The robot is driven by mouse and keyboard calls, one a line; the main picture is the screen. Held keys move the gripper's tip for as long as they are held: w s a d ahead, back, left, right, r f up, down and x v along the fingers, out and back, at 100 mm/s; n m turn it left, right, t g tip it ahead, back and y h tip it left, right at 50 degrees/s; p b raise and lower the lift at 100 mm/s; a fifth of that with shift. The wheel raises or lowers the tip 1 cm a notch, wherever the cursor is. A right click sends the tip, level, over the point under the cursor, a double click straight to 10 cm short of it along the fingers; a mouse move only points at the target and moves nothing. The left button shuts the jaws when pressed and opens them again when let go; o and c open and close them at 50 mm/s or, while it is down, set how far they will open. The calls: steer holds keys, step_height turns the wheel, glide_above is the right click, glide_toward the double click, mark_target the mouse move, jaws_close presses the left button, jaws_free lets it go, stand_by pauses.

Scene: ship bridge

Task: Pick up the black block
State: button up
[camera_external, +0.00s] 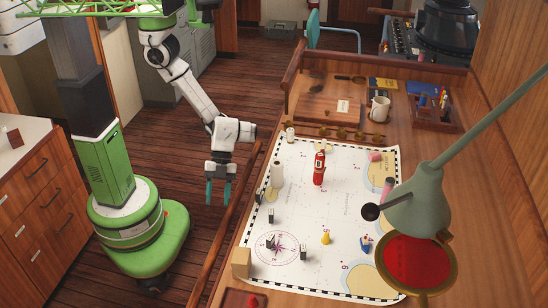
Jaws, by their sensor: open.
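Several small dark pieces stand on the white chart (335,215) on the wooden table. One dark piece (271,215) is near the chart's left side, another (270,242) is on the compass rose, and a third (303,252) is just right of the rose. Another dark piece (258,197) is at the left edge. They are too small to tell which is the black block. My gripper (218,192) points down with teal fingers apart and empty. It hangs left of the table's raised wooden edge, apart from all the pieces.
A green lamp (415,200) overhangs the right side. The wooden rail (228,225) lies between my gripper and the chart.

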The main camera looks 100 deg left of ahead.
steer(key=w+a+r+m+y, duration=0.2)
steer(key=w+a+r+m, duration=0.1)
steer(key=w, duration=0.1)
steer(key=m+y, duration=0.1)
steer(key=y, duration=0.3)
glide_toward(259, 191)
steer(key=f, duration=0.2)
steer(key=f+p, duration=0.1)
steer(key=f, duration=0.2)
steer(key=shift+d+f+p, duration=0.15)
steer(key=shift+d+p, duration=0.1)
steer(key=shift+p, duration=0.05)
steer(key=shift+d+f+p, duration=0.2)
steer(key=shift+f+p, duration=0.05)
steer(key=shift+f, duration=0.65)
steer(key=shift+d+f+p, duration=0.2)
steer(key=shift+f+p, duration=0.1)
steer(key=shift+f, duration=0.55)
steer(key=shift+d+f+p, duration=0.2)
steer(key=shift+f+p, duration=0.05)
steer(key=shift+f, duration=0.65)
steer(key=shift+c, duration=0.3)
jaws_close()
